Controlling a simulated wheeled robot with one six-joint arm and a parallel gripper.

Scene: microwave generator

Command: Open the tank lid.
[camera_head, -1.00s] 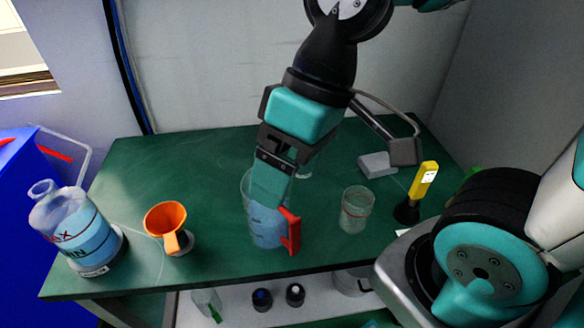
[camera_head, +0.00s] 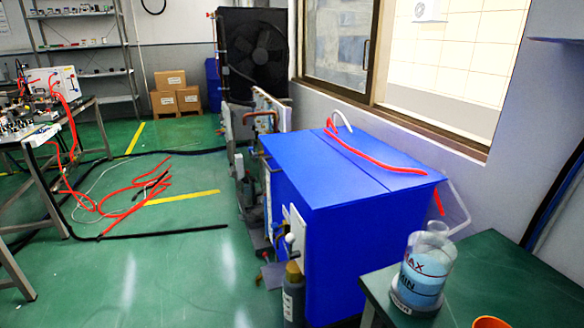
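A large blue box-shaped tank (camera_head: 345,225) stands in the middle right of the head view. Its flat blue top (camera_head: 345,165) lies closed, with a thin seam running across it. A red strip or tube (camera_head: 375,160) lies along the top, and its end hangs over the right edge. A pale curved tube (camera_head: 343,122) rises behind it. My gripper and arm are out of view, so the gripper's state and any contact are hidden.
A green table (camera_head: 490,280) at lower right holds a clear bottle of blue liquid (camera_head: 425,268) and an orange funnel (camera_head: 488,322). Red and black cables (camera_head: 130,195) lie on the green floor at left. A dark bottle (camera_head: 293,295) stands before the tank. Open floor (camera_head: 150,270) lies left.

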